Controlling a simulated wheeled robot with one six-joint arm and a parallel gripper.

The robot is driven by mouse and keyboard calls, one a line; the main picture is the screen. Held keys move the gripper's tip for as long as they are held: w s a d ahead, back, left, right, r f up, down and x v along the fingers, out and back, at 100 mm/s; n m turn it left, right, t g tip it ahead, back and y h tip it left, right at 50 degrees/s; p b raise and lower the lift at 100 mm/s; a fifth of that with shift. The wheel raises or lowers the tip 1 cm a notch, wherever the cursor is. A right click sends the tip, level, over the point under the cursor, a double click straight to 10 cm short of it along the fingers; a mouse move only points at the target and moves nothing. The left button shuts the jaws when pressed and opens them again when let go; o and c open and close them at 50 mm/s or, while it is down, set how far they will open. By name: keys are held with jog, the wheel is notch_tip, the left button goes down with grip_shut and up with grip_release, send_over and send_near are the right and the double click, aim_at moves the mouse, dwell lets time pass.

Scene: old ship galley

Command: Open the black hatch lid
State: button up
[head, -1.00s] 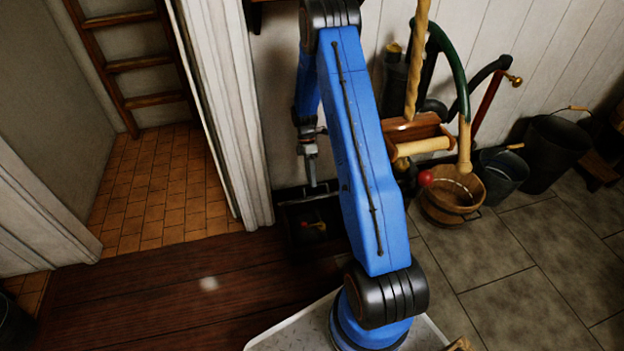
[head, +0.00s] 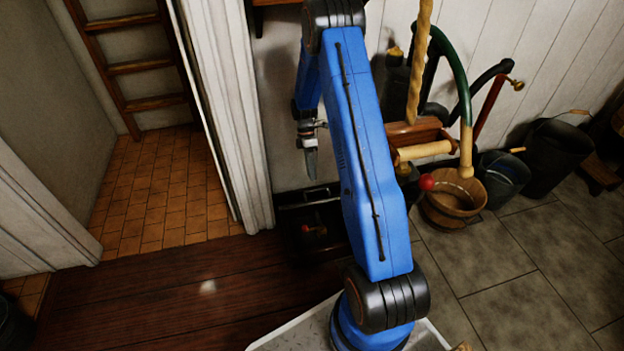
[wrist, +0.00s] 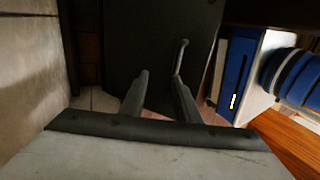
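The black hatch lid (head: 308,196) is low against the white wall, left of my blue arm. A thin grey bar handle shows on it. In the wrist view a dark flat panel (wrist: 150,40), which looks like the lid, fills the top middle, with the bent handle (wrist: 180,58) on its right side. My gripper (head: 311,176) points down above the lid. In the wrist view its two fingers (wrist: 160,80) are apart with nothing between them, and the handle lies just beyond the right finger. How far the lid is raised I cannot tell.
A small red and yellow item (head: 315,230) shows in the dark area below the lid. The white door frame (head: 225,110) is close on the left. A wooden bucket (head: 455,200) and dark pails (head: 550,150) stand on the right. The plank floor (head: 190,290) is clear.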

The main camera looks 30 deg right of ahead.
jog(key=v, duration=0.3)
jog(key=shift+r, duration=0.3)
dwell(0.3)
